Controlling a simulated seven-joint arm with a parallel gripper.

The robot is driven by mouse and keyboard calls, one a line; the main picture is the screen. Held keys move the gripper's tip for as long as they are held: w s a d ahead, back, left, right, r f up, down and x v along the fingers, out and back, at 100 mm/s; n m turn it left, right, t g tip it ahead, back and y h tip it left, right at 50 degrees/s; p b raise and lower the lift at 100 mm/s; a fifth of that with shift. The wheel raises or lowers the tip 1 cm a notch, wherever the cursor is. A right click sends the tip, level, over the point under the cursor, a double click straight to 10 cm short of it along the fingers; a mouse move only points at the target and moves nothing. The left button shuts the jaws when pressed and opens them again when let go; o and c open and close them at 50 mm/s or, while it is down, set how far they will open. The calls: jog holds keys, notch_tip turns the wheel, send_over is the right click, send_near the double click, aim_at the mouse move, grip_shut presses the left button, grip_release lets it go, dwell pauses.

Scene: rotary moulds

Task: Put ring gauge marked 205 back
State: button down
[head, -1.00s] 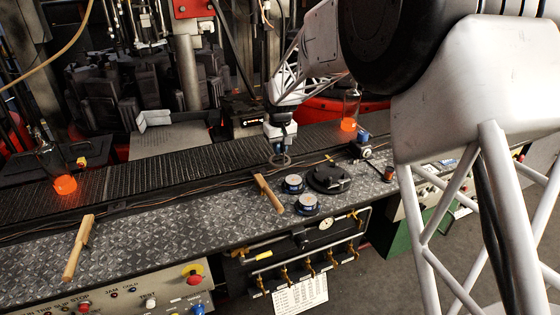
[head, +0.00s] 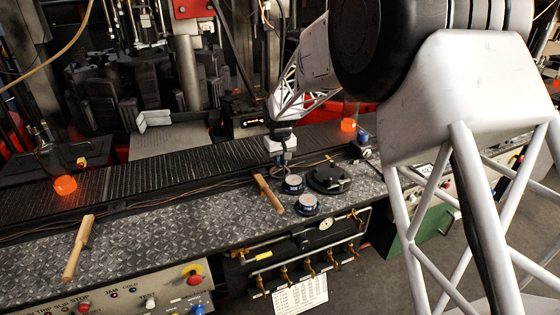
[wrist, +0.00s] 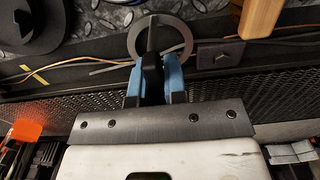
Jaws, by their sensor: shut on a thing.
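My gripper (wrist: 152,85) is shut on a ring gauge (wrist: 188,42), a flat grey ring with a dark handle-like part between the blue fingertips. In the wrist view the ring shows beyond the fingertips, over the edge of the diamond-plate bench. In the head view my gripper (head: 280,160) is low at the conveyor's near edge, behind the wooden-handled tool, and the ring is hard to make out. Two round dark-and-blue pieces with pale tops, one (head: 293,183) behind the other (head: 307,203), sit on the bench. No marking 205 is readable.
A black round stand (head: 328,178) is right of the blue pieces. A wooden handle (head: 268,192) lies near my gripper; another (head: 78,248) lies left. Glowing orange-based glassware (head: 65,186) stands on the conveyor (head: 140,176). Bench plate (head: 170,235) between the handles is clear.

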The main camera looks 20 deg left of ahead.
jog(key=shift+f, duration=0.1)
jog(key=c, duration=1.6)
grip_release()
jog(key=o, duration=0.4)
jog(key=shift+o, duration=0.2)
notch_tip(320, 180, up, 12)
jog(key=shift+r, duration=0.1)
